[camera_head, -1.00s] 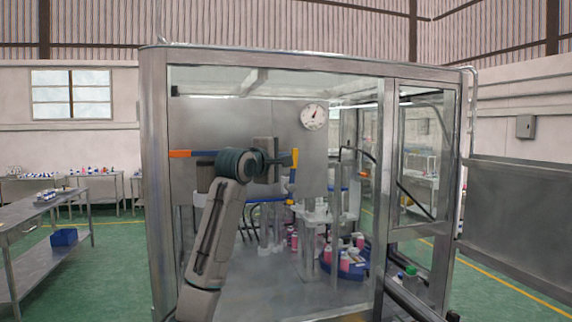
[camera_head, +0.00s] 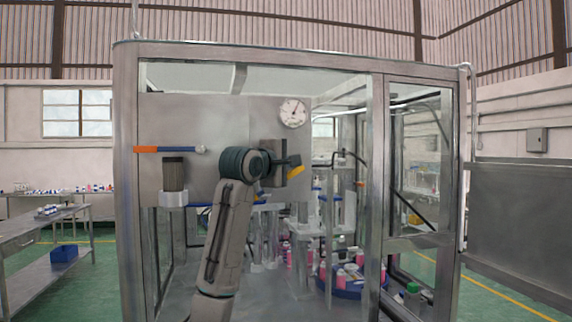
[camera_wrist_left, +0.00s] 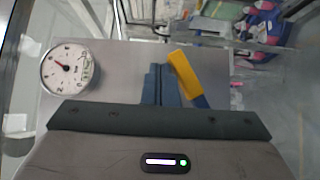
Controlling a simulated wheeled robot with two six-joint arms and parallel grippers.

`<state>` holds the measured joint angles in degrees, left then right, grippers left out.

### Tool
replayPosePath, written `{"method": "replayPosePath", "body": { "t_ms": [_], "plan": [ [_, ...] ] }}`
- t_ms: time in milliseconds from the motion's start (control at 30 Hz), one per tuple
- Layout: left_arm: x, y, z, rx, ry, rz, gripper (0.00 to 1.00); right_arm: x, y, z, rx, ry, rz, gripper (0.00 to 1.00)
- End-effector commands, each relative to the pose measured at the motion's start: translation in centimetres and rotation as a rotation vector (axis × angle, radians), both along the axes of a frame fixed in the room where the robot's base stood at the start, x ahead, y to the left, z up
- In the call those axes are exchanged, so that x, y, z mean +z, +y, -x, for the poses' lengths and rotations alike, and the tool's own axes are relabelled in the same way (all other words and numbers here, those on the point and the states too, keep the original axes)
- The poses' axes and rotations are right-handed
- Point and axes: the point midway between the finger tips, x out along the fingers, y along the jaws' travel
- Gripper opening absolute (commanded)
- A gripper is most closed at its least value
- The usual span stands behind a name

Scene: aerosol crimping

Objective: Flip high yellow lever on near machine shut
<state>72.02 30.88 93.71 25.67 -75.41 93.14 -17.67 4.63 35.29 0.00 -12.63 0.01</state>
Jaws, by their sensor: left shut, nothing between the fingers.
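The lever with the yellow grip (camera_head: 296,170) is on the grey panel of the near machine, below the gauge. In the head view its yellow end lies tilted, nearer level than upright. The left wrist view shows the yellow grip (camera_wrist_left: 184,66) on a short blue arm. My left gripper (camera_head: 291,161) is shut and empty, right beside the lever. Its closed fingers (camera_wrist_left: 160,84) show in the wrist view just left of the yellow grip; I cannot tell whether they touch it. My left wrist hides part of the lever's mount. My right gripper is not in view.
A round gauge (camera_head: 293,112) sits above the lever. An orange-handled lever (camera_head: 160,149) lies level at the panel's left. The machine's metal frame post (camera_head: 377,200) stands to the right. Pink-bodied cans (camera_head: 345,276) stand on a blue turntable below.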

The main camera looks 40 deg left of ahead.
Motion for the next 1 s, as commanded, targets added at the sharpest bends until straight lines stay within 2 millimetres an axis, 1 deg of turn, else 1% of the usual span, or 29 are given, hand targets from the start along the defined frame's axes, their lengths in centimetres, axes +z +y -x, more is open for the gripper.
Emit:
{"method": "replayPosePath", "body": {
  "t_ms": [133,233,400,600,1000],
  "plan": [
    [-0.8,-0.6,-0.7,-0.002,0.004,-0.003,0.00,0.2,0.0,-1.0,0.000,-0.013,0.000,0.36],
    [-1.0,-1.0,-1.1,-0.002,0.074,-0.061,0.00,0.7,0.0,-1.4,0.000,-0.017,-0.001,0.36],
    [-1.9,-1.4,-1.6,-0.002,0.173,-0.144,0.00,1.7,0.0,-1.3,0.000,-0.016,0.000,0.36],
    [-2.8,-1.7,-1.9,-0.002,0.253,-0.213,0.00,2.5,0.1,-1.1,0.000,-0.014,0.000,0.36],
    [-3.6,-1.8,-2.1,-0.001,0.309,-0.263,0.00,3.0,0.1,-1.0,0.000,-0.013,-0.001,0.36]
  ]
}}
